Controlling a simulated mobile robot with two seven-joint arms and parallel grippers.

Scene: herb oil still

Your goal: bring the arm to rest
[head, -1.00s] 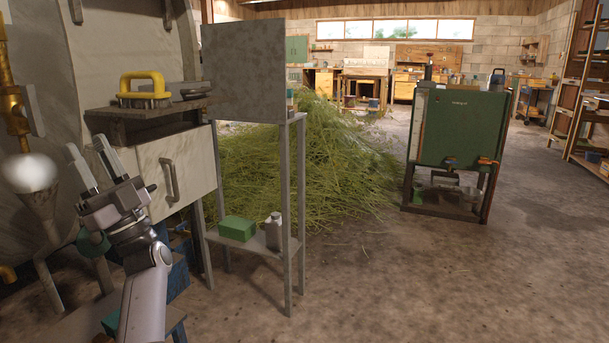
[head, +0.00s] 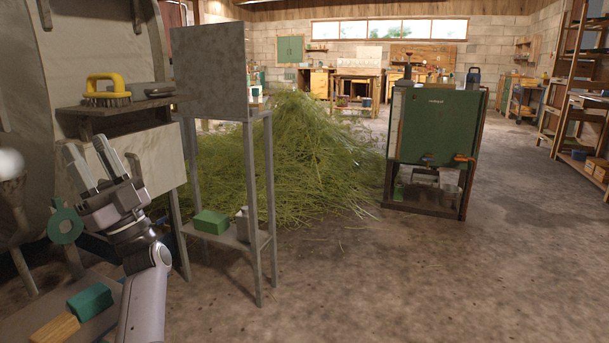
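My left gripper (head: 87,146) is at the left of the head view, raised with its fingers pointing up. Its two pale fingers are spread apart with nothing between them. It appears in front of the pale drawer front (head: 158,158) below a dark shelf; I cannot tell how far off that is. My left forearm comes up from the bottom edge. My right gripper is not in view.
A yellow-handled brush (head: 107,90) lies on the shelf. A green block (head: 90,300) and a wooden block (head: 55,328) lie below. A grey metal stand (head: 252,200) is close right. Open floor (head: 390,285) lies beyond.

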